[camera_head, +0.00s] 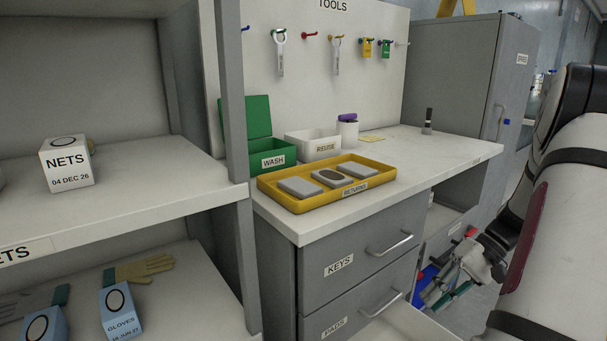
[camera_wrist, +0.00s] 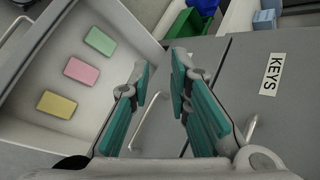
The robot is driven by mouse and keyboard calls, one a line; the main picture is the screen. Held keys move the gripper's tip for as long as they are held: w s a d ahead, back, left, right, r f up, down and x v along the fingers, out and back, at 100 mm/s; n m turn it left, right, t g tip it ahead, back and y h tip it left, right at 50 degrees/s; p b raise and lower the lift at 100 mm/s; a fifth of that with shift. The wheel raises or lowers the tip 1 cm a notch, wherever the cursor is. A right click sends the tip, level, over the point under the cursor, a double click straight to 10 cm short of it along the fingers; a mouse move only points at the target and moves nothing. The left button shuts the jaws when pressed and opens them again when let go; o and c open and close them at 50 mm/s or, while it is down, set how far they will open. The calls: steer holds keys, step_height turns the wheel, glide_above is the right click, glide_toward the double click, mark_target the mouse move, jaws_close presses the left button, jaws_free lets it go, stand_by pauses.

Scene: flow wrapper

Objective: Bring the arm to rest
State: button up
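My gripper (camera_wrist: 160,76) has teal-padded fingers that stand apart with nothing between them. In the head view my gripper (camera_head: 447,282) is at the lower right, in front of the grey cabinet and to the right of its drawer handles. My white arm (camera_head: 560,235) comes in from the right edge.
The KEYS drawer (camera_head: 345,262) is shut. On the counter stand a yellow RETURNS tray (camera_head: 318,202) with grey pieces, a green WASH box (camera_head: 272,160) and a white REUSE bin (camera_head: 320,148). A shelf unit (camera_head: 150,195) stands left. A tall grey locker (camera_head: 455,75) stands behind.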

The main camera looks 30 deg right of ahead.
steer(key=w+a+r+n+g+h, duration=0.1)
steer(key=a+r+n+g+h, duration=0.1)
steer(key=a+r, duration=0.7)
steer(key=w+a+r+n+g+h, duration=0.1)
steer(key=a+r+n+g+h, duration=0.3)
steer(key=a, duration=0.9)
steer(key=s+a+r+n+t+h, duration=0.2)
steer(key=s+a+t+h, duration=0.1)
steer(key=s+a, duration=0.95)
step_height(320, 180, up, 36)
steer(key=s+d+t+p, duration=0.1)
steer(key=t+p, duration=0.3)
steer(key=p, duration=3)
steer(key=shift+d+f, duration=0.25)
steer(key=shift+d, duration=0.4)
